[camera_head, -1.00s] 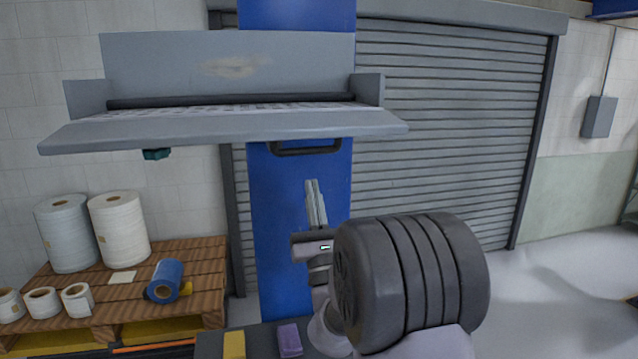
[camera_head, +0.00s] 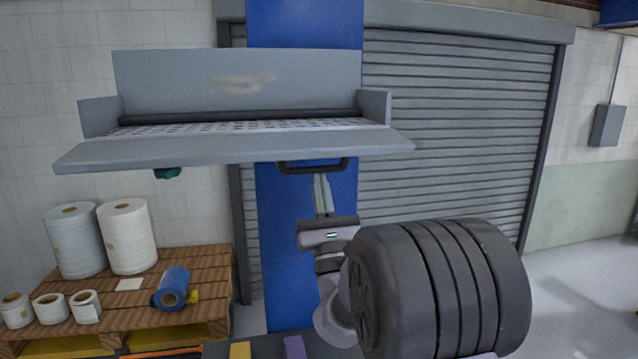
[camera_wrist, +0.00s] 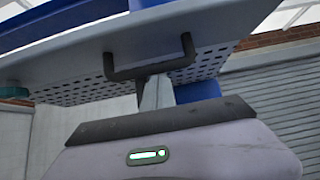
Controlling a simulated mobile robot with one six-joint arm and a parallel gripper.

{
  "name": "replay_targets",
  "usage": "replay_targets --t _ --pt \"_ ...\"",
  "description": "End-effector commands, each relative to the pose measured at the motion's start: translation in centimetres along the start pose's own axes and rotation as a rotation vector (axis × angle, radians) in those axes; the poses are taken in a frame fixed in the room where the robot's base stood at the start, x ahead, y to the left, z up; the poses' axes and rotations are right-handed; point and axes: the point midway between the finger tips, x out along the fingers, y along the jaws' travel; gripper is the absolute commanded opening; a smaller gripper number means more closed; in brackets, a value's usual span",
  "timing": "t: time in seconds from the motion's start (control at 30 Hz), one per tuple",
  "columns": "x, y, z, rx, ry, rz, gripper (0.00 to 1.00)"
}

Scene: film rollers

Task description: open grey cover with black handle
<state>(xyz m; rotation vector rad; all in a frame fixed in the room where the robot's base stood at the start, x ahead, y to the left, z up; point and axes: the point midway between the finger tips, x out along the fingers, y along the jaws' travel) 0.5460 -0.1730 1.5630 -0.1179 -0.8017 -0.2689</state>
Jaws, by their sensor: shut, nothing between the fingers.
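The grey cover (camera_head: 240,150) with a perforated panel sticks out from the blue column (camera_head: 305,230) in the head view. Its black handle (camera_head: 312,168) hangs under the front edge at the right. The handle also shows in the wrist view (camera_wrist: 150,66), with the cover's underside (camera_wrist: 70,75) around it. My gripper (camera_head: 320,182) points up just below the handle, its pale fingers together and empty. In the wrist view the fingertips (camera_wrist: 155,85) reach up near the handle's bar; whether they touch it I cannot tell.
A wooden pallet (camera_head: 205,262) with white rolls (camera_head: 127,237) and a blue roll (camera_head: 172,287) stands at the lower left. A grey roller shutter (camera_head: 450,130) is behind on the right. A small green knob (camera_head: 167,173) hangs under the cover's left part.

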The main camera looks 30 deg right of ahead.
Motion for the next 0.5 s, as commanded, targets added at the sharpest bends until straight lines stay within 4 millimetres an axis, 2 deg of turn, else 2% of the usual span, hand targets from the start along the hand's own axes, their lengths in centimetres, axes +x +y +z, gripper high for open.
replay_targets --t 0.13,0.5 --pt "-0.2 0.0 1.6 0.0 -0.002 0.0 0.0" --pt "-0.8 0.0 1.5 0.0 -0.002 0.0 0.0"
